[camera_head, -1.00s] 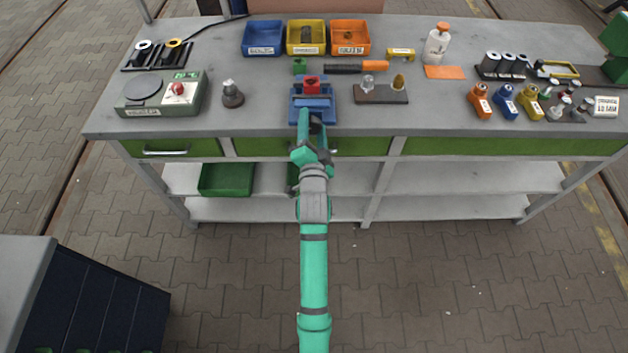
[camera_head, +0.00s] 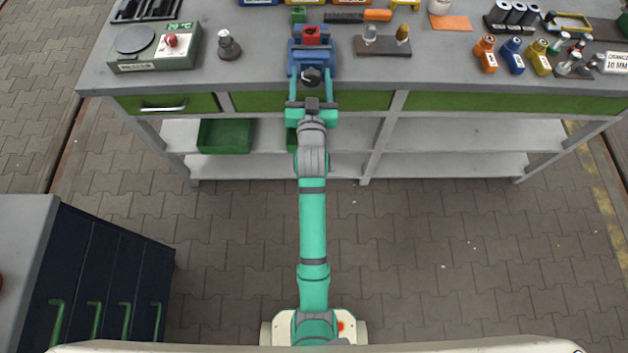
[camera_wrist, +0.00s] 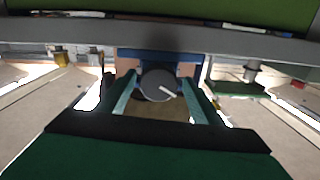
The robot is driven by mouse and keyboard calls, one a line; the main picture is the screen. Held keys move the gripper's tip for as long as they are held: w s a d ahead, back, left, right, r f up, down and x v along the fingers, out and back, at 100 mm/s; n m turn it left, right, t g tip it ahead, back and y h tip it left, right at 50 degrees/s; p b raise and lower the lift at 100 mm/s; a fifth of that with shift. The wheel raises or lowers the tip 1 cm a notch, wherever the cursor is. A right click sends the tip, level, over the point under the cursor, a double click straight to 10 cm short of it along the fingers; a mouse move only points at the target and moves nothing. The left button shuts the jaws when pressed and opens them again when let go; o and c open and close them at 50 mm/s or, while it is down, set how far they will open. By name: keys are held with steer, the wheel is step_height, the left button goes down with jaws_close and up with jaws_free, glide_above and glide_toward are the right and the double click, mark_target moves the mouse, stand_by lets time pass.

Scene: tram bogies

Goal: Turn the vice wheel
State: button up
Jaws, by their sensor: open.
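The blue vice (camera_head: 313,56) stands at the front edge of the bench, with a red block (camera_head: 312,36) at its top. Its dark round wheel (camera_head: 311,76) faces me at the front edge. In the wrist view the wheel (camera_wrist: 158,84) is a grey disc with a pale mark pointing to the lower right. My gripper (camera_head: 311,80) is open, one teal finger on each side of the wheel. In the wrist view the fingers (camera_wrist: 160,92) flank the disc, with a visible gap at least on the right. I cannot tell whether either finger touches it.
The grey bench (camera_head: 260,85) has green drawers under its front edge. A dark cabinet (camera_head: 95,270) stands at lower left.

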steer(key=shift+n, duration=1)
steer(key=s+m, duration=1.1)
steer(key=w, duration=1)
steer(key=shift+w+f, duration=0.2)
steer(key=shift+f, duration=0.05)
steer(key=n, duration=0.9)
steer(key=shift+w+d+n, duration=0.1)
steer(key=shift+n, duration=0.2)
steer(key=s+f, duration=0.3)
steer(key=s, duration=1)
steer(key=s+f+g, duration=0.1)
steer(key=s+f, duration=0.3)
steer(key=s, duration=0.9)
steer(key=shift+s+d+f, duration=0.2)
steer(key=shift+d+f, duration=0.05)
